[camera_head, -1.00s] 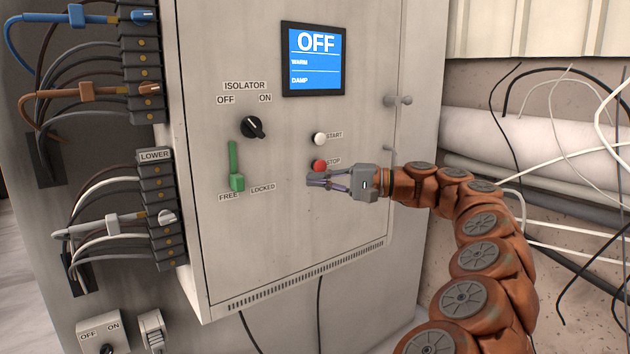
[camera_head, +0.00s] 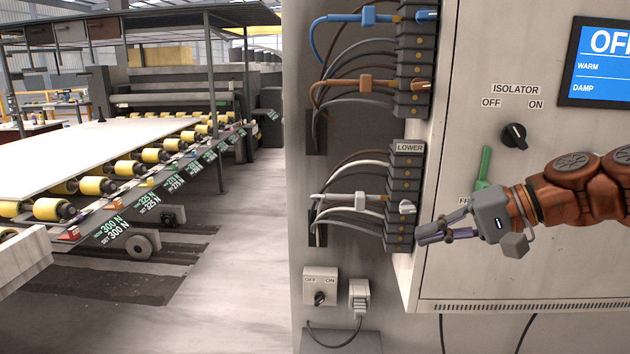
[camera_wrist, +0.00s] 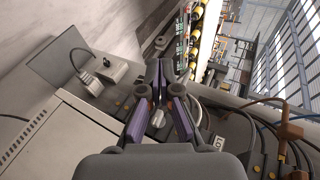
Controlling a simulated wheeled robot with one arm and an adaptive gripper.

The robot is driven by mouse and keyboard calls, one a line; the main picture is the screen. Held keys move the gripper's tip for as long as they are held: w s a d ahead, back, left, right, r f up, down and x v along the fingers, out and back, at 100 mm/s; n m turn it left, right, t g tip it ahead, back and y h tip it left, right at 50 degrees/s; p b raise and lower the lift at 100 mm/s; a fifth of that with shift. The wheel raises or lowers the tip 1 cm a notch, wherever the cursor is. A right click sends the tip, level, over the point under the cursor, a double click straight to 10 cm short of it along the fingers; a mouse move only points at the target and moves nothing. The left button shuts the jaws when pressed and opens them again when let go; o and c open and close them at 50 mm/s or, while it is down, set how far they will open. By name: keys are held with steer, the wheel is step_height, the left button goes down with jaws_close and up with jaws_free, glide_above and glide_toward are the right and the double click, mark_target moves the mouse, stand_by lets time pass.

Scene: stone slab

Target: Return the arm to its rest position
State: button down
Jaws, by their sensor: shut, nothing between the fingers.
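My gripper (camera_head: 436,236) is shut and empty in the head view. It points left, in front of the cabinet's lower left edge, close to the lower terminal block (camera_head: 402,180). My orange arm comes in from the right across the cabinet door and partly covers the green lever (camera_head: 484,165) and its labels. In the wrist view the purple finger pads (camera_wrist: 165,105) show up close, with a light grey knob (camera_wrist: 156,119) visible beyond them. Whether the fingers touch anything there cannot be told.
The isolator knob (camera_head: 513,135) and a blue display (camera_head: 597,65) reading OFF are on the door. Cables loop from the terminal blocks. A small OFF/ON switch box (camera_head: 320,286) sits below. A roller conveyor (camera_head: 95,187) with a slab stands left, with open floor (camera_head: 235,260) between.

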steer(key=s+a+f+n+g+h+p, duration=0.1)
steer(key=s+a+f+g+h, duration=0.15)
steer(key=s+a+f, duration=0.35)
steer(key=s+a+f+n+g+h+p, duration=0.25)
steer(key=s+f, duration=0.25)
steer(key=s, duration=0.3)
steer(key=s+d+f+h, duration=0.3)
steer(key=s+f, duration=0.1)
steer(key=s, duration=0.2)
steer(key=s+d+f+g+h+p, duration=0.1)
steer(key=s+d+f+h, duration=0.2)
steer(key=s, duration=0.4)
steer(key=shift+s+d+f, duration=0.3)
steer(key=shift+d+f, duration=0.4)
steer(key=shift+d, duration=0.05)
